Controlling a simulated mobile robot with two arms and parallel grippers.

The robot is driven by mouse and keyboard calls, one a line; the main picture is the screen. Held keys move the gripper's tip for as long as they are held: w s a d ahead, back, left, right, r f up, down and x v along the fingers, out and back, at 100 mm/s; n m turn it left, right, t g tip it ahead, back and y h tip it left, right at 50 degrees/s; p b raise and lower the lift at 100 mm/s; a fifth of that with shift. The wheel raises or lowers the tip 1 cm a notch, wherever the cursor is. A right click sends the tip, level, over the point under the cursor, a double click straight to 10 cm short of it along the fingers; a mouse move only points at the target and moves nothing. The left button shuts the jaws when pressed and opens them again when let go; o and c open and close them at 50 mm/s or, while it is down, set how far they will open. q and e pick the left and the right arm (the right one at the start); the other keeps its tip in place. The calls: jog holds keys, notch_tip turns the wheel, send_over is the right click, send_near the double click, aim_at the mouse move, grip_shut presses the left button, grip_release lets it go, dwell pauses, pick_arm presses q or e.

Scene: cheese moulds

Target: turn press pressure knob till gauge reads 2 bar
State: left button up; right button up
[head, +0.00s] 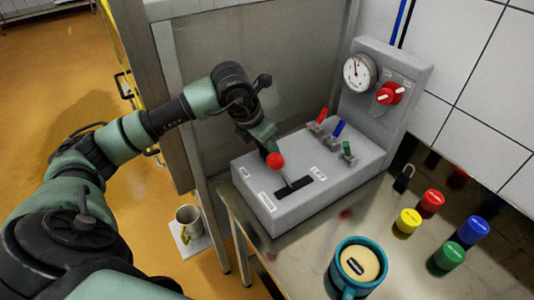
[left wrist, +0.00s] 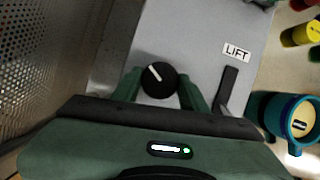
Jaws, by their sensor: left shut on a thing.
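The grey press control box (head: 315,200) stands on a metal table. A round gauge (head: 359,73) with a white dial is on its upright panel; its needle points up, and its figures are too small to read. A red knob with a white mark (head: 390,93) is beside it. My left gripper (head: 264,143) is low over the box's left end, by the red-balled lever (head: 275,160). In the left wrist view its green fingers are shut on a black knob (left wrist: 157,80), whose white pointer leans up-left. The arm hides this knob in the head view. My right gripper is out of view.
Red, blue and green switches (head: 340,129) stand on the box. Yellow, red, blue and green capped pieces (head: 407,222) and a padlock (head: 404,178) are at its right. A teal mould (head: 340,275) stands in front. A metal panel (head: 265,60) rises behind my arm.

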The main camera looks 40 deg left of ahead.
pick_arm(q)
jog(key=shift+a+m+h+b, duration=0.1)
jog(key=shift+m+h+b, duration=0.4)
jog(key=shift+m, duration=0.4)
jog(key=o, duration=1.3)
jog(key=shift+o, duration=0.2)
jog(key=b+v, duration=0.1)
jog(key=v, duration=0.7)
jog(key=shift+w, duration=0.1)
